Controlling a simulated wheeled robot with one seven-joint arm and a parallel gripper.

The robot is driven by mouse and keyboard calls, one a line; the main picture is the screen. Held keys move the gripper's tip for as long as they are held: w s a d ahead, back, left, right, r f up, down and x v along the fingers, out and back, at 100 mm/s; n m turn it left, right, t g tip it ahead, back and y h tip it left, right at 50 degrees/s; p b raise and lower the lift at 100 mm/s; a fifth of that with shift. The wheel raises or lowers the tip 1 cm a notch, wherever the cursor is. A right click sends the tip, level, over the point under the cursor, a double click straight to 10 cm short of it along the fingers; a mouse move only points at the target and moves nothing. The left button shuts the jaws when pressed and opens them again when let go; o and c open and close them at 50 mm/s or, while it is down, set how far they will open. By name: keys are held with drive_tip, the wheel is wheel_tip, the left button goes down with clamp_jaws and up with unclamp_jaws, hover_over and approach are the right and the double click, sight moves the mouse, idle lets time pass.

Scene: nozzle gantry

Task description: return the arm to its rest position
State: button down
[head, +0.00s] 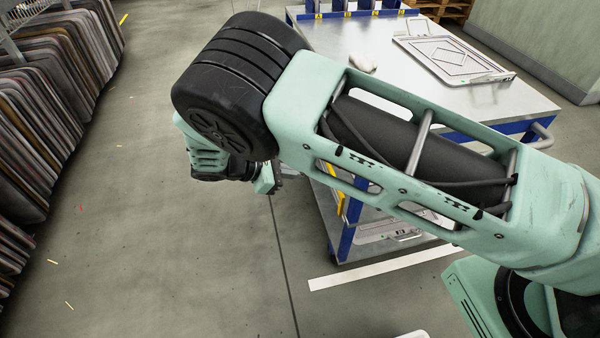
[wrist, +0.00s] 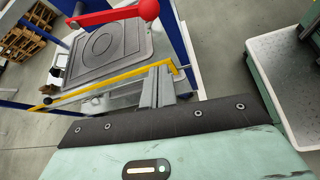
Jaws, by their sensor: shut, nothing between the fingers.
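My gripper (head: 277,178) shows only in part in the head view, low behind my black arm joint, beside the left end of the blue-framed cart (head: 345,240). In the wrist view its two grey fingers (wrist: 158,86) are shut together with nothing between them. My pale green arm reaches from the lower right to the upper left across the head view and hides part of the cart.
In the wrist view a yellow bar (wrist: 100,83) passes close beyond the fingers, with a red-knobbed lever (wrist: 105,16) and a grey panel (wrist: 98,50) past it. A panel rack (head: 45,110) stands left. The floor (head: 150,230) between is clear.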

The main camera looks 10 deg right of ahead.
idle(0.4)
drive_tip(key=s+d+r+m+y+p, duration=0.1)
drive_tip(key=s+r+m+y+p, duration=0.3)
drive_tip(key=s+r, duration=0.9)
drive_tip(key=s+d+r+m+g+y+p, duration=0.1)
drive_tip(key=s+r+m+y+p, duration=0.4)
drive_tip(key=s+r, duration=0.8)
wheel_tip(320, 180, up, 6)
drive_tip(key=d+y+p, duration=0.1)
drive_tip(key=y, duration=0.2)
drive_tip(key=shift+s+y, duration=0.3)
drive_tip(key=shift+s, duration=0.1)
